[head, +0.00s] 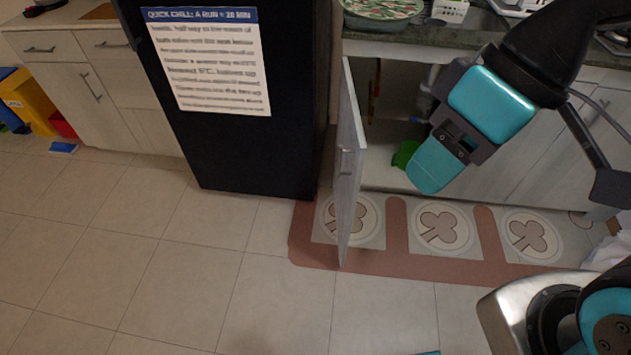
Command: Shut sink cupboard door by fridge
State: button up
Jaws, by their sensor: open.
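The sink cupboard door (349,165) stands open just right of the black fridge (240,150). It is pale grey wood, seen nearly edge-on, jutting out from the cabinet over the floor mat. The cupboard opening (385,135) shows to its right, with a dim interior. My gripper (515,190) is at the upper right, in front of the cabinet, open and apart from the door. Its teal and dark parts hide part of the opening and the cabinet fronts. I see no contact with the door.
A pink-brown mat (395,262) with clover patterns lies below the cupboard. A green object (405,153) shows in the opening. A plate (382,8) and a white box (449,10) are on the counter (400,32).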

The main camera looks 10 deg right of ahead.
aim_at(351, 145)
jog(key=i, duration=1)
jog(key=z, duration=0.85)
jog(key=k, duration=1.75)
jog(key=u, duration=0.9)
jog(key=i, duration=0.95)
